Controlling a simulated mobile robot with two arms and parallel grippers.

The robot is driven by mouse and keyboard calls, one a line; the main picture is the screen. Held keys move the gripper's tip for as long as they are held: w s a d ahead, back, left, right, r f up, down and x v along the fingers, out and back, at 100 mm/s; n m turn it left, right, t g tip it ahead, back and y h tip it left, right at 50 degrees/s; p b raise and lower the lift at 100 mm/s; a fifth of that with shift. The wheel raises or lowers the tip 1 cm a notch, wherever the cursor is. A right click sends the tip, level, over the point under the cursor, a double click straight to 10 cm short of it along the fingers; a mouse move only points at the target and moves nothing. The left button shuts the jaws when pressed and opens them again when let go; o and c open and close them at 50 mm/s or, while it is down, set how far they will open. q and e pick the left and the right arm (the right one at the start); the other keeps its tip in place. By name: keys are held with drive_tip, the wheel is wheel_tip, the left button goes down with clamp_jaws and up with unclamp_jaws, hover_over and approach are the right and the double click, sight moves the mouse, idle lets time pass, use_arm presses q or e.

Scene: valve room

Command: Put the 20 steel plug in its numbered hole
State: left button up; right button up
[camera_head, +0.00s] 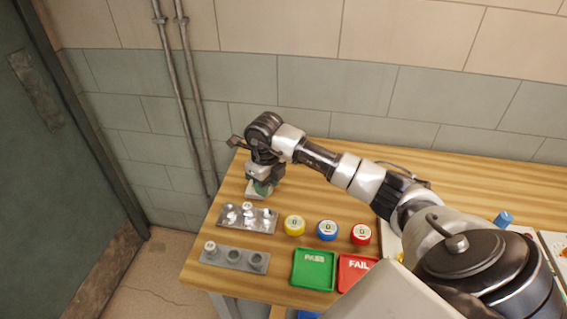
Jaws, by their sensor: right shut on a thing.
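My right gripper (262,178) is at the far left part of the bench, pointing down. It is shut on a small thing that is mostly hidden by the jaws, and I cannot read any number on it. A silver-grey plate (272,229) in front of it carries several small metallic pieces. Nearer the front edge, a grey block (222,257) has a row of round positions. A light plug-like piece (210,247) stands at its left end, and the other two positions look like open rings. Numbers are too small to read. My left gripper is not in view.
Yellow (294,225), blue (328,230) and red (361,234) round pieces stand in a row. A green PASS tray (314,283) and red FAIL tray (350,279) lie in front. Pipes (190,90) run up the wall.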

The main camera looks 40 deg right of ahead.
drive_tip(key=shift+w+a, duration=0.1)
drive_tip(key=shift+a+f, duration=0.15)
drive_tip(key=shift+f, duration=0.3)
drive_tip(key=shift+a+f+b, duration=0.1)
drive_tip(key=shift+f+b, duration=0.15)
drive_tip(key=shift+b, duration=0.15)
drive_tip(key=shift+f+b, duration=0.5)
drive_tip(key=shift+f, duration=0.25)
wheel_tip(320, 180, down, 4)
drive_tip(key=b, duration=0.2)
drive_tip(key=shift+r+b, duration=0.2)
drive_tip(key=shift+b, duration=0.1)
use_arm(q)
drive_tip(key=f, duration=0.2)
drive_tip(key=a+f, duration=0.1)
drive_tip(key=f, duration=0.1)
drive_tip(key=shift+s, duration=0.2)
use_arm(e)
drive_tip(key=shift+f, duration=0.1)
use_arm(q)
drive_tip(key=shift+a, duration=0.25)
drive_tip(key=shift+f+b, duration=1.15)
drive_tip(key=shift+b, duration=0.05)
use_arm(e)
drive_tip(key=shift+f, duration=1.05)
